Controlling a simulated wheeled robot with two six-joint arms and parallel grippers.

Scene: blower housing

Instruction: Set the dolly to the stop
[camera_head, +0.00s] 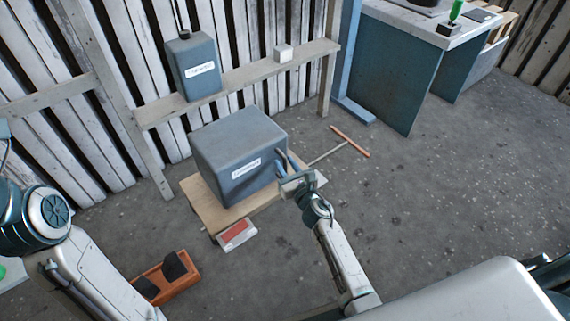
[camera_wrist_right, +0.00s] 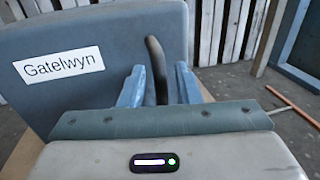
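The dolly is a low wooden platform (camera_head: 205,207) on the floor, carrying a large grey-blue box (camera_head: 238,145) with a white label. In the right wrist view the box (camera_wrist_right: 95,30) reads "Gatelwyn". My right gripper (camera_head: 284,168) is at the box's right side. In the wrist view its two blue fingers (camera_wrist_right: 160,85) are apart, with a dark curved handle (camera_wrist_right: 156,65) showing between them and small gaps at its sides. I cannot tell whether they touch it. A red-and-white piece (camera_head: 236,234) is at the platform's front edge. My left gripper is out of view.
A rod with an orange crossbar (camera_head: 350,141) extends right from the dolly. An orange tray (camera_head: 170,277) with dark blocks lies front left. A shelf (camera_head: 245,78) along the slatted wall holds a smaller grey box (camera_head: 194,66). A workbench (camera_head: 385,75) stands back right. Floor at right is clear.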

